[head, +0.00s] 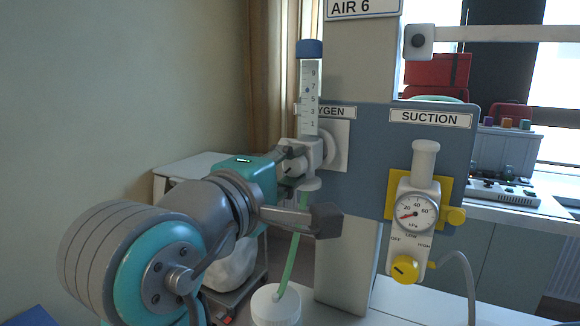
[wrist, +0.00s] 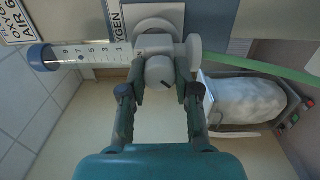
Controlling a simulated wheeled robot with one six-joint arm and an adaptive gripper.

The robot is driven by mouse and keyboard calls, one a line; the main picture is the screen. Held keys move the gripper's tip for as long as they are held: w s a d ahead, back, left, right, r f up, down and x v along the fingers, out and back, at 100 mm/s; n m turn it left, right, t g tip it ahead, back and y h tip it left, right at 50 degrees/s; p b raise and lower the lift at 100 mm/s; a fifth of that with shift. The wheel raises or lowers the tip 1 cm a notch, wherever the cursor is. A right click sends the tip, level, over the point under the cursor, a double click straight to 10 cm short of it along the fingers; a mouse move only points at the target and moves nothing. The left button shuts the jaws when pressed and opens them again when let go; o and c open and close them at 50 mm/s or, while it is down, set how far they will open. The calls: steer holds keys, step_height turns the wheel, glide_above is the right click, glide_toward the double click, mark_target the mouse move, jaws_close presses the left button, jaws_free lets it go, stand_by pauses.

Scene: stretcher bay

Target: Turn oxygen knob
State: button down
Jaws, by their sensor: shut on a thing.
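The oxygen flowmeter (head: 310,110) stands upright on the wall panel, with a clear numbered tube, a blue cap and a pale body. Its pale round oxygen knob (wrist: 159,71) faces the wrist camera and has a dark line mark. My gripper (wrist: 160,86) is shut on the knob, one finger on each side. In the head view my gripper (head: 289,168) reaches the flowmeter body from the left, and its fingers partly cover the knob.
The suction regulator (head: 415,215), with a gauge and yellow knob, is on the right of the panel (head: 365,150). A green hose (head: 292,250) hangs below the flowmeter to a white bottle (head: 276,308). A cart (wrist: 235,128) with a pale bundle stands beyond.

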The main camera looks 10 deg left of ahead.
steer(key=shift+n, duration=0.4)
steer(key=c, duration=0.8)
jaws_free()
steer(key=shift+s, duration=0.15)
steer(key=v, duration=1.1)
steer(key=shift+s+a, duration=0.15)
steer(key=shift+s, duration=0.2)
